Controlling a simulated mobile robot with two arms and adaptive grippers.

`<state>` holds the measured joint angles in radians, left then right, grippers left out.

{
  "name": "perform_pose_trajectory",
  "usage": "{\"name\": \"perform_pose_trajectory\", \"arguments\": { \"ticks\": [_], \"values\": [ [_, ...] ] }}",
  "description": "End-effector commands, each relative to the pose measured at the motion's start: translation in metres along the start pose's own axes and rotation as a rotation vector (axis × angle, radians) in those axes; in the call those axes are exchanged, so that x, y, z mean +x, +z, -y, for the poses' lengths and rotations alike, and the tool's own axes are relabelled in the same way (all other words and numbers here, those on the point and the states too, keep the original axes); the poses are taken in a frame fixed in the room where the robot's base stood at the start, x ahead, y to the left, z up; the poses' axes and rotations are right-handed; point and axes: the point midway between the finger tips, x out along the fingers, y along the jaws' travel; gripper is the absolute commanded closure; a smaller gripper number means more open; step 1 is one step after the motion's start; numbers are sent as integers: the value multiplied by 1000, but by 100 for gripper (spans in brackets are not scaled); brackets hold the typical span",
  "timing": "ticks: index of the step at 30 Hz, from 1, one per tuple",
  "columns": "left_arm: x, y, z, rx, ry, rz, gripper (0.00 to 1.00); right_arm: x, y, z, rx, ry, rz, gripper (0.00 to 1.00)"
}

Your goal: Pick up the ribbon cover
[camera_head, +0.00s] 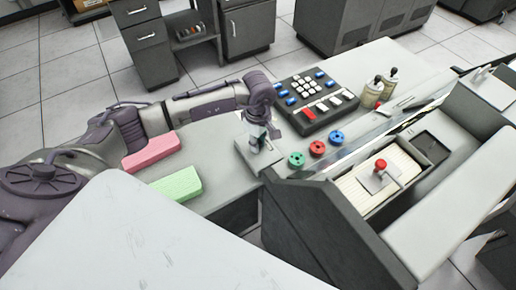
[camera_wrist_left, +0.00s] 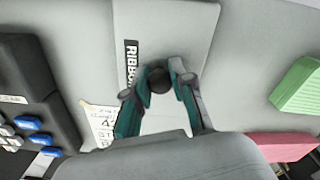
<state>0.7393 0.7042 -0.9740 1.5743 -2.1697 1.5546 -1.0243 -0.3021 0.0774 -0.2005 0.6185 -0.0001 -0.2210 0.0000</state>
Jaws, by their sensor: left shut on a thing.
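The ribbon cover (camera_wrist_left: 192,22) is a flat light grey plate with a dark round knob and a black label reading "RIBBON", partly hidden by my fingers. In the head view the ribbon cover (camera_head: 266,158) is at the left end of the dark machine, under my left gripper (camera_head: 258,142). In the left wrist view the two teal fingertips of my left gripper (camera_wrist_left: 158,76) are closed on the knob from both sides. I cannot tell whether the plate is clear of the surface below. My right gripper is not in view.
Green, red (camera_head: 317,149) and blue spools lie right of the cover. A dark keypad (camera_head: 302,112) stands behind them, with two bottles farther right. A pink block (camera_head: 150,151) and a green block (camera_head: 177,184) lie left. The machine (camera_head: 325,215) has a red-knobbed part on top.

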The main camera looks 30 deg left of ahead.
Motion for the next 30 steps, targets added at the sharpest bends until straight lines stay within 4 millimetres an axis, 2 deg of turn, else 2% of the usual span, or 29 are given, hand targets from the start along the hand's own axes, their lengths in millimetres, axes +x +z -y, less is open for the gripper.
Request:
{"name": "perform_pose_trajectory", "arguments": {
  "ticks": [8,11,21,30],
  "values": [
    [0,0,0,0,-1,0,100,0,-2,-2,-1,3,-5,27],
    [-6,0,0,1,1,0,100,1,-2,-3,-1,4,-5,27],
    [-71,0,-1,1,4,-1,100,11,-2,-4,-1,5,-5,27],
    [-106,0,0,0,0,0,100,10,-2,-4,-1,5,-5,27]
  ]
}}
